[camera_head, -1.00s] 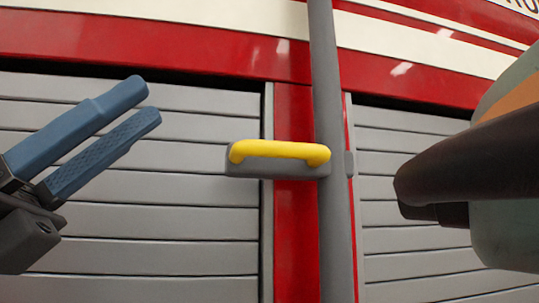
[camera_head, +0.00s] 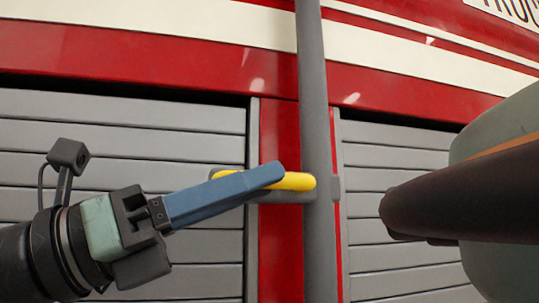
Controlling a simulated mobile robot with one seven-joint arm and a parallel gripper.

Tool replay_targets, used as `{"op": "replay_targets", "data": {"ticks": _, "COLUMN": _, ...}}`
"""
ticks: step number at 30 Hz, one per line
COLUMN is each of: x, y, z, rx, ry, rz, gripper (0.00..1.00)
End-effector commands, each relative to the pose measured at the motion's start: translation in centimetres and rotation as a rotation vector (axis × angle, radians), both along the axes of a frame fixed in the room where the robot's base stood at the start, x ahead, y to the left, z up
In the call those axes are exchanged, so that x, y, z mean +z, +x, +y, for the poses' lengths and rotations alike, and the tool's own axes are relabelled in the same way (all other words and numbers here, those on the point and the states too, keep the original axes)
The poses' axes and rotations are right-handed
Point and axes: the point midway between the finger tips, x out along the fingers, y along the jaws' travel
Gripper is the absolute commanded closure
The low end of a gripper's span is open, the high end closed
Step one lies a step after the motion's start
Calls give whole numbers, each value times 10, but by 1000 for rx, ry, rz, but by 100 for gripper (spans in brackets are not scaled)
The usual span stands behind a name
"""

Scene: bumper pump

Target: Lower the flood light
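A yellow handle (camera_head: 298,182) on a grey bracket (camera_head: 287,197) is fixed to a grey vertical pole (camera_head: 316,120) in front of the truck. No lamp head shows, and the pole runs out of the top of the view. My gripper (camera_head: 268,178) comes in from the left with its blue fingers pointing right. The near finger covers the middle of the handle in the picture and hides the other finger. I cannot tell whether the fingers touch the handle, lie around it or stand in front of it.
The red and white truck side with grey slatted shutters (camera_head: 100,140) lies behind the pole. A dark, rounded arm part of mine fills the right side. The space below the handle, in front of the shutters, looks clear.

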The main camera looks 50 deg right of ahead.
Motion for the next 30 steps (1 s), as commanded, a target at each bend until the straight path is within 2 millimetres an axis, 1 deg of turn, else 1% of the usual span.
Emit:
{"op": "replay_targets", "data": {"ticks": 1, "x": 6, "y": -3, "z": -7, "rx": -2, "ry": 0, "rz": 0, "gripper": 68}}
{"op": "replay_targets", "data": {"ticks": 6, "x": 9, "y": -8, "z": -17, "rx": -1, "ry": 1, "rz": 2, "gripper": 68}}
{"op": "replay_targets", "data": {"ticks": 15, "x": 8, "y": -9, "z": -20, "rx": 1, "ry": 0, "rz": 2, "gripper": 68}}
{"op": "replay_targets", "data": {"ticks": 16, "x": 8, "y": -9, "z": -19, "rx": 1, "ry": 0, "rz": 2, "gripper": 70}}
{"op": "replay_targets", "data": {"ticks": 21, "x": 8, "y": -9, "z": -19, "rx": 1, "ry": 0, "rz": 2, "gripper": 100}}
{"op": "replay_targets", "data": {"ticks": 30, "x": 8, "y": -9, "z": -19, "rx": 0, "ry": 0, "rz": 1, "gripper": 100}}
